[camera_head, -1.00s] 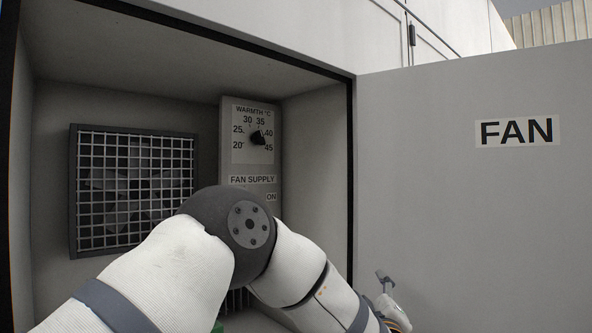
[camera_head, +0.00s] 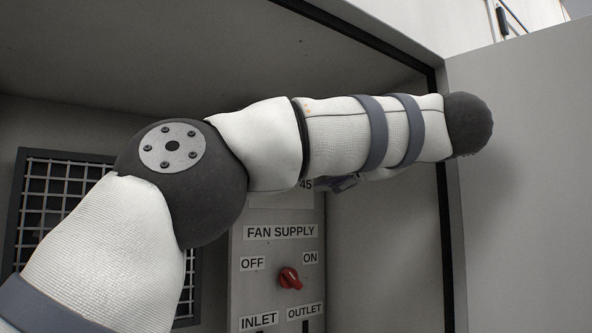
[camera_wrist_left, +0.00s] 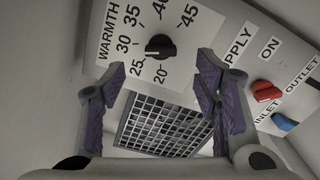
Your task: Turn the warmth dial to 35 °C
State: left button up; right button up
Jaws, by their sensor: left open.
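The warmth dial (camera_wrist_left: 160,47) is a black round knob on a white scale plate in the left wrist view. The scale reads 20 to 45, and the knob's exact setting is too small to tell. My left gripper (camera_wrist_left: 157,78) is open and empty; its purple-padded fingers are spread apart to the left and right, with the dial a little ahead between them. No contact with the dial shows. In the head view my arm hides the dial; only the 45 label and a bit of my gripper (camera_head: 342,183) show below the arm.
Below the dial is a red fan supply switch (camera_head: 290,277) between OFF and ON; the wrist view also shows a blue knob (camera_wrist_left: 284,122) near INLET. A fan grille (camera_head: 55,195) is to the left. The open door (camera_head: 525,200) stands at the right.

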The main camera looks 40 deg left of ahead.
pick_arm(q)
jog(key=x, duration=0.9)
jog(key=shift+w+a+f, duration=0.1)
jog(key=shift+a, duration=0.2)
jog(key=c, duration=1.1)
